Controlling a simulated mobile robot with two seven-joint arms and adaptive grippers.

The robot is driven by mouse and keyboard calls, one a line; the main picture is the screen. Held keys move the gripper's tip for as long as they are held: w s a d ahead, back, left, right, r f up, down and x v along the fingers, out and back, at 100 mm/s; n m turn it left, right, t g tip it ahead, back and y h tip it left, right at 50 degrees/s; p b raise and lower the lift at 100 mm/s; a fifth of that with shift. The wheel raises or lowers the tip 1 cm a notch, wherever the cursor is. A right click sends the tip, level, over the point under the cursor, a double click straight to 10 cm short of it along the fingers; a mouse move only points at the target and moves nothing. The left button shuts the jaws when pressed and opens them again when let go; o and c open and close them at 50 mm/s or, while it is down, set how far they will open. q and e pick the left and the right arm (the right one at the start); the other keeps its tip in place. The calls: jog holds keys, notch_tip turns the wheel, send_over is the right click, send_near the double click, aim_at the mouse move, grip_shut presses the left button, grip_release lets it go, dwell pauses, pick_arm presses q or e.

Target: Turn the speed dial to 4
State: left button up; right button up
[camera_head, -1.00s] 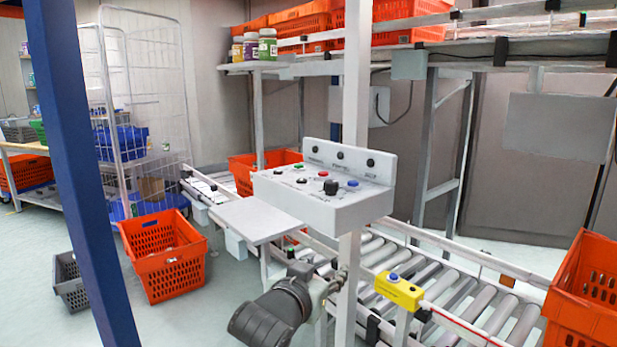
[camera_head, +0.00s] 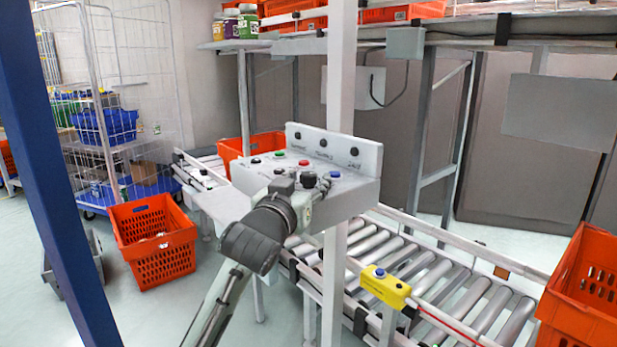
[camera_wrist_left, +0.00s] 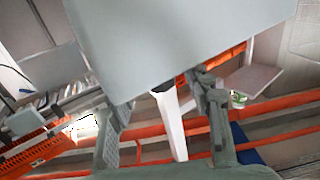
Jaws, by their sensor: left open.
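The white control box (camera_head: 354,192) is mounted on a grey post in the head view. Its top carries green, red and blue buttons and black knobs. One black knob (camera_head: 308,180) shows near the front edge; the labels are too small to read, so I cannot tell which is the speed dial. My left gripper (camera_head: 296,198) is at the box's front left side, partly covering it. In the left wrist view the gripper (camera_wrist_left: 160,96) is open and empty, its fingers apart below a large pale face of the box (camera_wrist_left: 180,40). No dial shows there. My right gripper is not in view.
A roller conveyor (camera_head: 430,270) runs under the box, with a yellow button box (camera_head: 385,286) on its rail. An orange tote (camera_head: 585,285) stands at right and another (camera_head: 155,240) on the floor at left. A blue post (camera_head: 50,170) rises at left.

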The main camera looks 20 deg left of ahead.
pick_arm(q)
jog(key=shift+w, duration=0.75)
jog(key=c, duration=0.4)
grip_shut()
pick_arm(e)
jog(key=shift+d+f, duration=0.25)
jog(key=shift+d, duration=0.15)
